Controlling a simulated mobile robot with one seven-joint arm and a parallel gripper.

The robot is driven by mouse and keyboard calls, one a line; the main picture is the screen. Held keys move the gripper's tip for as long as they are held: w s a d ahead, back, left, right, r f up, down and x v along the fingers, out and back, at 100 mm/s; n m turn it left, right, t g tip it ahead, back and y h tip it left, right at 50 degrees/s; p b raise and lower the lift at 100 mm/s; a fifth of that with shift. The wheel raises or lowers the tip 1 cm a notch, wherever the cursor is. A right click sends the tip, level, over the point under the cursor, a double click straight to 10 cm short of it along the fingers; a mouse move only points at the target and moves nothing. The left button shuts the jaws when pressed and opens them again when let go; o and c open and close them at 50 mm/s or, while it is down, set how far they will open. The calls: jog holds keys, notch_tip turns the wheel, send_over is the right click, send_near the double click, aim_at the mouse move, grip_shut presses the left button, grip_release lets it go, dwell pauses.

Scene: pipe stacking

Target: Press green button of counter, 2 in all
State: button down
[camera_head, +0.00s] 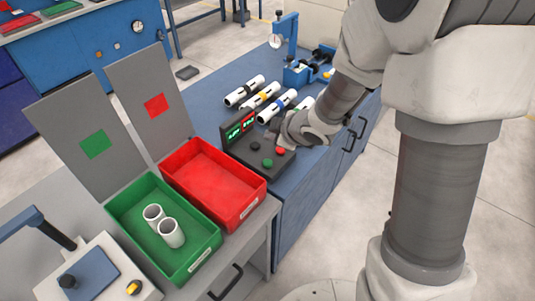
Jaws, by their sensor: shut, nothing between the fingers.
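The counter (243,153) is a dark box on the blue bench, with a lit display (240,128) showing green digits on the left and red on the right; I cannot read them surely. Its green button (267,162) is at the near side of the sloped top and its red button (280,150) is to the right. My gripper (273,137) reaches in from the right, over the back right of the counter near the display, apart from the green button as far as I can see. It is shut and empty; its fingertips are small and partly unclear.
A green bin (128,222) with two white pipes (169,232) and an empty red bin (213,180) stand left of the counter. Several white pipes (245,90) lie behind it. A blue stand with a gauge (283,40) is farther back. A press-like device (85,275) is at front left.

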aim_at(271, 164)
jog(key=shift+r+p, duration=0.3)
jog(key=shift+r, duration=0.15)
jog(key=shift+f, duration=0.15)
notch_tip(271, 164, down, 9)
jog(key=b, duration=0.8)
jog(key=shift+r, duration=0.2)
dwell(1.6)
jog(key=shift+f+b, duration=0.4)
jog(key=shift+b, duration=0.15)
jog(key=shift+f+b, duration=0.4)
jog(key=shift+f, duration=0.05)
dwell(0.4)
jog(key=shift+r, duration=0.1)
jog(key=shift+r+p, duration=0.8)
